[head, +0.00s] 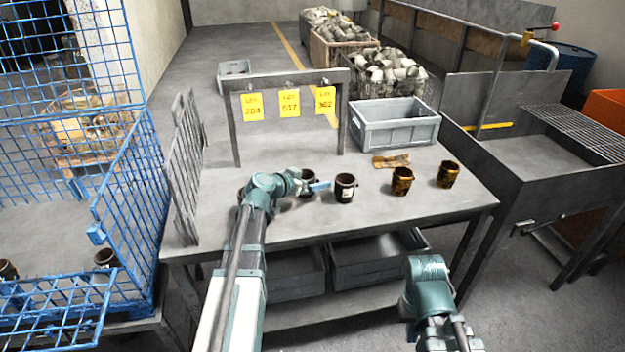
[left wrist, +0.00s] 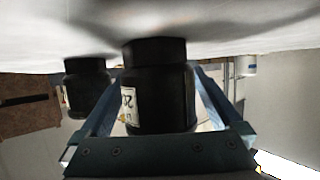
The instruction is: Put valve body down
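The valve body (left wrist: 160,95) is a dark cylinder with a white label, held upright between the fingers of my left gripper (left wrist: 160,100). In the head view my left gripper (head: 314,187) is over the table, and the valve body (head: 309,175) shows partly behind its blue finger. It is at or just above the tabletop; I cannot tell whether it touches. Another dark valve body (head: 345,188) stands close to its right, also in the left wrist view (left wrist: 87,85). Two brownish valve bodies (head: 402,181) (head: 448,174) stand further right. My right gripper is not seen, only its arm.
The grey table (head: 400,215) carries a frame with yellow lot tags (head: 289,103), a grey bin (head: 394,124) and a brown rag-like item (head: 391,161). A grey rack panel (head: 185,165) stands at its left edge. A blue wire cage (head: 135,210) is further left.

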